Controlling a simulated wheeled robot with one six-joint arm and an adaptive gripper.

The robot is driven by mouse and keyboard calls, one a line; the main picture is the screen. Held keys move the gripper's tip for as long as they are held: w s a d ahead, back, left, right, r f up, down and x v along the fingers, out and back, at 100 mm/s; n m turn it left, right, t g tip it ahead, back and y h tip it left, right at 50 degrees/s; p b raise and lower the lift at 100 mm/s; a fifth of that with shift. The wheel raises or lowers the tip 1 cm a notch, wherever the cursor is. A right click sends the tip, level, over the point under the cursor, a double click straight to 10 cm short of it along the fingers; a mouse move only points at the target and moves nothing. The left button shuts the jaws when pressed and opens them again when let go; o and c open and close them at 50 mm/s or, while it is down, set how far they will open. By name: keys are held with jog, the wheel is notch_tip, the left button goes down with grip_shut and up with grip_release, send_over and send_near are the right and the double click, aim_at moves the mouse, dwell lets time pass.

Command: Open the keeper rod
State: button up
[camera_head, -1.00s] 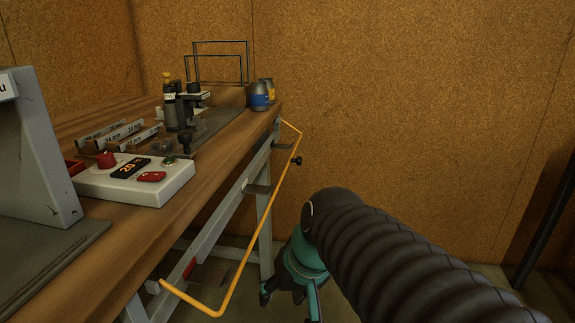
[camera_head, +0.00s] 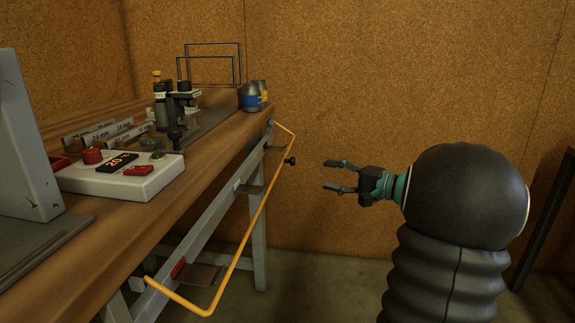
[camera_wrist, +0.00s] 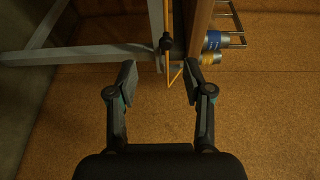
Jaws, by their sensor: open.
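The keeper rod looks to be the long yellow rod (camera_head: 240,238) with bent ends, running along the front side of the workbench below its top. A small black knob (camera_head: 290,160) sticks out from the rod near its far end. My gripper (camera_head: 330,175) is open and empty, pointing left toward the knob with a gap between them. In the wrist view, the knob (camera_wrist: 166,42) lies ahead of and between my open fingertips (camera_wrist: 158,76). The yellow rod (camera_wrist: 167,15) also shows there, beside the bench edge.
The wooden bench top (camera_head: 110,222) carries a white control box (camera_head: 120,178) with red buttons, a small clamp device (camera_head: 174,110) and blue and yellow cans (camera_head: 251,97) at the far corner. Grey bench legs (camera_head: 258,240) stand below. A cork-like wall (camera_head: 400,70) closes the back.

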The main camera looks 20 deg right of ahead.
aim_at(293, 161)
jog(key=shift+t, duration=0.4)
jog(key=x, duration=0.4)
jog(key=d+x, duration=0.1)
jog(key=x, duration=0.3)
jog(key=w+p+x, duration=0.1)
jog(key=x, duration=0.4)
jog(key=shift+d+r, duration=0.15)
jog(key=shift+d, duration=0.05)
grip_shut()
